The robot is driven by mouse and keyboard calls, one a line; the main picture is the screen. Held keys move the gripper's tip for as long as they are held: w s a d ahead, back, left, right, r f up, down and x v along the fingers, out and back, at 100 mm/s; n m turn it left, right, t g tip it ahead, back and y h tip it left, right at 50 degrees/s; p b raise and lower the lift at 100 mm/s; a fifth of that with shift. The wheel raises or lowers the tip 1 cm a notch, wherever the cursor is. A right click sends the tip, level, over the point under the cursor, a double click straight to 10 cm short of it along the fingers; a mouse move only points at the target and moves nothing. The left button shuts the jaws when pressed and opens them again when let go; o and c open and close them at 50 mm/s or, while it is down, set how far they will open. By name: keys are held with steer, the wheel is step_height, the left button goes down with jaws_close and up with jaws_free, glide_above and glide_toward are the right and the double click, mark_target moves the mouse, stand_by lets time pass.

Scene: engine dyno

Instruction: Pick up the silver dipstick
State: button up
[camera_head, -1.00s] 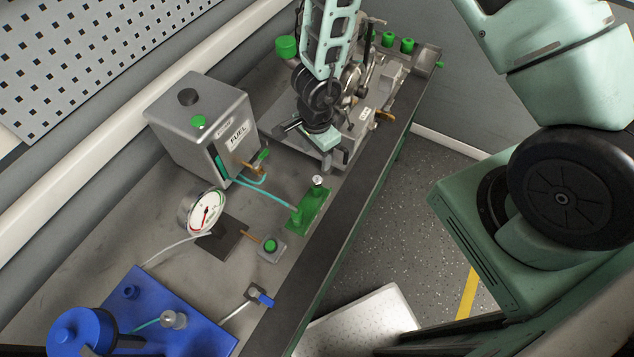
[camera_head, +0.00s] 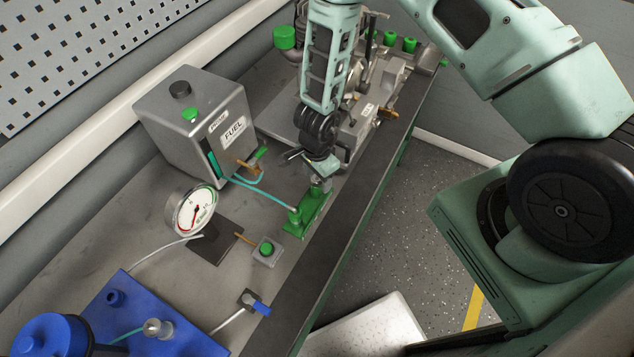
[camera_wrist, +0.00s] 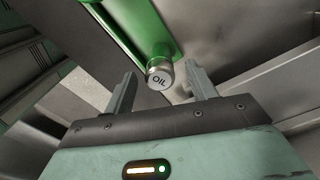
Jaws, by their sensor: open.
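The silver dipstick shows in the wrist view as a round metal knob marked OIL (camera_wrist: 160,77). It stands in a green holder block (camera_wrist: 143,25), which also shows in the head view (camera_head: 305,215). My gripper (camera_head: 320,179) is over the far end of the block and mostly hides the knob there. In the wrist view my gripper (camera_wrist: 160,84) is open, one finger on each side of the knob, with a visible gap to each. Any dipstick shaft below the knob is hidden.
A fuel box (camera_head: 195,125) and a round gauge (camera_head: 194,210) stand to the left. A small box with a green button (camera_head: 266,252) sits nearby on the bench. Engine parts (camera_head: 365,130) lie behind the gripper. The dark front bench strip (camera_head: 345,225) is clear.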

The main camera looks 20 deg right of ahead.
steer(key=c, duration=1.1)
steer(key=shift+o, duration=0.2)
steer(key=shift+r, duration=0.1)
step_height(320, 180, up, 28)
steer(key=p, duration=0.9)
